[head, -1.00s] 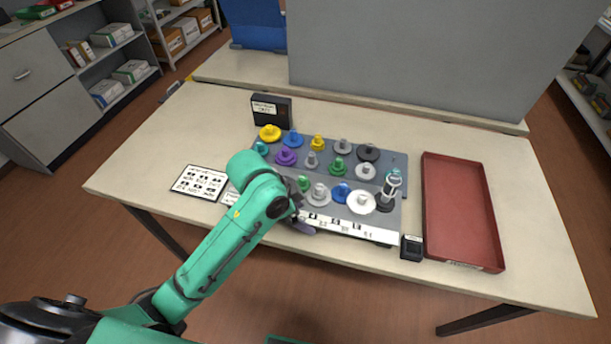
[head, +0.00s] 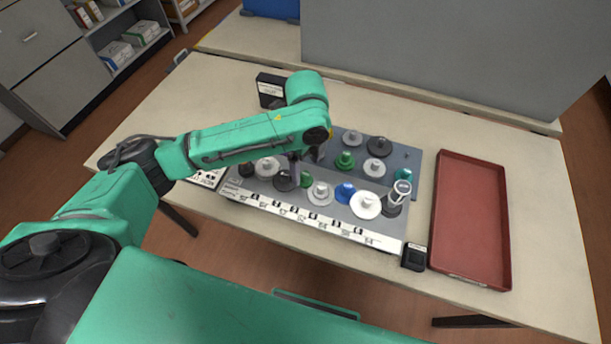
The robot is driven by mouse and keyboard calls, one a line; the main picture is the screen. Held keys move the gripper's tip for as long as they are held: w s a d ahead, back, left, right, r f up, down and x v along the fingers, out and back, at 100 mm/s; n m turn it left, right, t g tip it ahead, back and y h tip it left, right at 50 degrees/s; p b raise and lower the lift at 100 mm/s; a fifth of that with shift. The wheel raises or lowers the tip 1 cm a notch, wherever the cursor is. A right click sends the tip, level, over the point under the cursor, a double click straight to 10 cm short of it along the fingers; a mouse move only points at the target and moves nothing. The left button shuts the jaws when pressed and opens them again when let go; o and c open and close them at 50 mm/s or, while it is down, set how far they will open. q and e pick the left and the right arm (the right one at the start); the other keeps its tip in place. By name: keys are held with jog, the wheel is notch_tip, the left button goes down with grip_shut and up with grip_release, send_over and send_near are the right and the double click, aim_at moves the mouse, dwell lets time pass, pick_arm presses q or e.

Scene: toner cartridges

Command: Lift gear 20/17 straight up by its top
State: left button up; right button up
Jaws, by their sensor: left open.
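Several stepped gears stand upright on a grey board (head: 335,214) with a white label strip along its front. The labels are too small to read, so I cannot tell which gear is 20/17. The front row shows a light grey gear (head: 267,167), a dark gear (head: 284,181), a green gear (head: 306,180), a grey gear (head: 320,193), a blue gear (head: 345,193) and a white gear (head: 366,206). My left gripper (head: 294,173) is open, pointing down over the dark and green gears, partly hidden by its own wrist. My right gripper is out of view.
A red tray (head: 439,240) lies on the right of the table, empty. A small black box (head: 414,257) stands at the front edge, and a black labelled box (head: 270,91) stands behind the board. A grey panel (head: 450,60) rises at the back.

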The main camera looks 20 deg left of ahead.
aim_at(305, 174)
pick_arm(q)
notch_tip(305, 174, down, 4)
jog(key=shift+a+f+p, duration=0.1)
jog(key=shift+f+p, duration=0.15)
jog(key=shift+p, duration=0.35)
jog(key=shift+s+f, duration=0.1)
jog(key=shift+f, duration=0.25)
grip_shut()
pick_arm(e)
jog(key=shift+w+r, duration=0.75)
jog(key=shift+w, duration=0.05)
